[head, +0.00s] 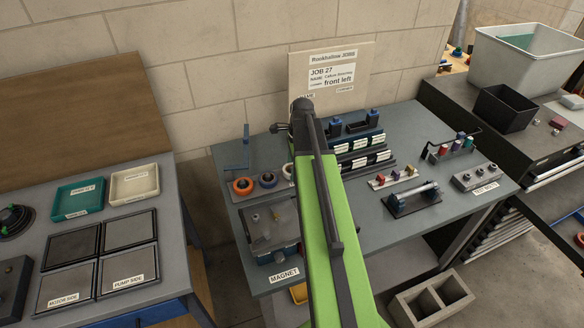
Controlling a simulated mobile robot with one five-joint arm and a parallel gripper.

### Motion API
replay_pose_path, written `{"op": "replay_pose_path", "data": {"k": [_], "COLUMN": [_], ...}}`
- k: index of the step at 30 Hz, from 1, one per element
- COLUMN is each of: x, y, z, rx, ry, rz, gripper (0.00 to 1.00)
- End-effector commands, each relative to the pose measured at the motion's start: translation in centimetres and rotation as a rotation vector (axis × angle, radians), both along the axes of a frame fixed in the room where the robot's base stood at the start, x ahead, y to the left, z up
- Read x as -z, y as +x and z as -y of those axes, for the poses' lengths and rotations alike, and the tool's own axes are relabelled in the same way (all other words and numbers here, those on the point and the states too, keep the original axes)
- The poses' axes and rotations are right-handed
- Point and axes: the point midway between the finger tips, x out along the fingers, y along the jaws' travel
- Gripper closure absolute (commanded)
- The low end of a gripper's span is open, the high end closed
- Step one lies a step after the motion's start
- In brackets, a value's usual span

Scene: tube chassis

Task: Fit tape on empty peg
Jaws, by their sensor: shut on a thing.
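An orange roll of tape (242,186) and a dark blue roll of tape (267,180) lie in a row at the left of the grey bench. A paler roll (288,171) sits just right of them, partly hidden by my green arm. I cannot make out an empty peg; the space right of the pale roll is behind my arm. My arm reaches up over the bench and ends in view at a dark joint. My gripper and anything in it are hidden from this view.
A blue upright stand (238,157) rises behind the rolls. A vise-like block (270,225) stands in front, by the MAGNET label (284,275). Racks of white-labelled blocks (362,151) and a black cradle with a rod (412,199) are right of my arm. A job board (328,75) stands behind.

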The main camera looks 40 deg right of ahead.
Motion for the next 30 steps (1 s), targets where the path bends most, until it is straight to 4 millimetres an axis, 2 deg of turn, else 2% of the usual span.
{"op": "replay_pose_path", "data": {"k": [6,11,12,17,26,30], "x": [0.8,0.6,0.6,0.7,0.6,-0.2], "y": [0.0,0.0,0.0,0.0,0.0,-0.1], "z": [0.0,0.0,0.0,0.0,0.1,0.1], "rx": [0.000,0.001,0.001,0.001,0.001,0.001], "ry": [0.000,0.000,0.000,0.000,0.000,0.000], "rz": [0.000,0.000,0.000,0.000,0.000,0.000], "gripper": [0.81,0.81,0.36,0.15,0.14,0.14]}}
